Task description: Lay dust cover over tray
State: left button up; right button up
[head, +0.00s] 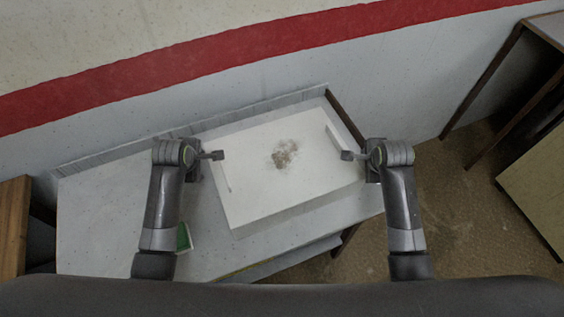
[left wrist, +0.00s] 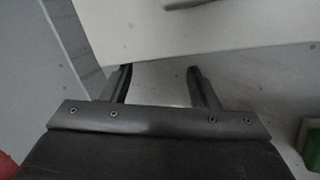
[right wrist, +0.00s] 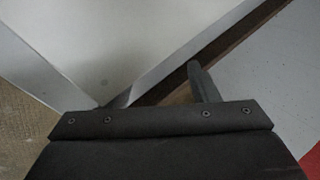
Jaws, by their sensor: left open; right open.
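A large white slab-like piece (head: 265,200) lies on the table, with a brown-grey dusty patch (head: 286,153) in its middle. A thin raised strip (head: 222,174) stands near its left edge and another (head: 345,146) near its right edge. I cannot tell whether this is the cover, the tray or both together. My left gripper (head: 217,155) is open and empty at the left edge; the slab also shows in the left wrist view (left wrist: 180,28). My right gripper (head: 347,155) is open and empty at the right edge; the slab's white surface shows in the right wrist view (right wrist: 110,45).
The pale grey table (head: 105,225) has free room left of the slab. A small green and white item (head: 184,238) sits by my left forearm. A wall with a red stripe (head: 200,62) rises behind. Wooden furniture (head: 540,175) stands at the right and a brown piece (head: 14,225) at the left.

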pick_arm(q)
jog(key=shift+d, duration=0.2)
pick_arm(e)
jog(key=shift+a, duration=0.2)
pick_arm(q)
jog(key=shift+d, duration=0.25)
pick_arm(e)
jog(key=shift+a, duration=0.25)
pick_arm(q)
jog(key=shift+d+r, duration=0.1)
jog(key=shift+r, duration=0.1)
pick_arm(e)
jog(key=shift+a+r, duration=0.1)
jog(key=shift+r, duration=0.05)
pick_arm(q)
notch_tip(320, 180, up, 5)
jog(key=p, duration=0.5)
jog(key=shift+f, duration=0.15)
pick_arm(e)
notch_tip(320, 180, up, 5)
jog(key=shift+w+f, duration=0.1)
jog(key=shift+w, duration=0.05)
